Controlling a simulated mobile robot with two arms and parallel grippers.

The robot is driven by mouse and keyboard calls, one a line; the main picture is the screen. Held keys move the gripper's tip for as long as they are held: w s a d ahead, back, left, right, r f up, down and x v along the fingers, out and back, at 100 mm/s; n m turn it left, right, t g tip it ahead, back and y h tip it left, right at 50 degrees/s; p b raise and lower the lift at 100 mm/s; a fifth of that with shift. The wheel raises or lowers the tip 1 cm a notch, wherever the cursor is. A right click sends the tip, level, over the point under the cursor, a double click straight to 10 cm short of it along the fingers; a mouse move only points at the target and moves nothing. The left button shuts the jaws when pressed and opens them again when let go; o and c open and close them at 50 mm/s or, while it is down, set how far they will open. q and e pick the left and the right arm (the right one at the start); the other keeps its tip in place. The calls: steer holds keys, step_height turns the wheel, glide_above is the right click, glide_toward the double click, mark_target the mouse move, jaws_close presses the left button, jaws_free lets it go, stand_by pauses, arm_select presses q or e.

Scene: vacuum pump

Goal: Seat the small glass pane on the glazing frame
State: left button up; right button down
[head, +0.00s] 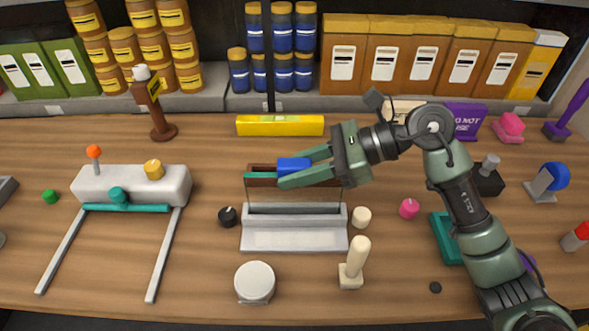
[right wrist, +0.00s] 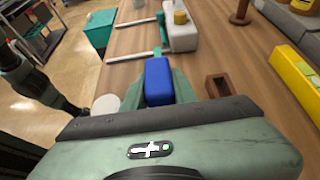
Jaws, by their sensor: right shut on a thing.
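My right gripper (head: 297,167) is shut on a blue block (head: 292,163), which also shows between the fingers in the right wrist view (right wrist: 159,82). In the right wrist view a brown hollow piece (right wrist: 231,82) is right of the gripper. I cannot make out a clear pane surface; the base and bar may be the glazing frame, but I cannot tell.
A white block (head: 105,185) with a teal bar and two long grey legs stands left. A yellow bar (head: 280,125) lies behind. A black knob (head: 228,217), cream cylinder (head: 361,217), cream-handled stamp (head: 353,263) and white round pot (head: 255,282) surround the base.

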steer(key=shift+r, duration=0.1)
steer(key=c, duration=1)
jaws_free()
steer(key=shift+c, duration=0.2)
steer(key=shift+r+p, duration=2)
steer(key=shift+r, duration=2.45)
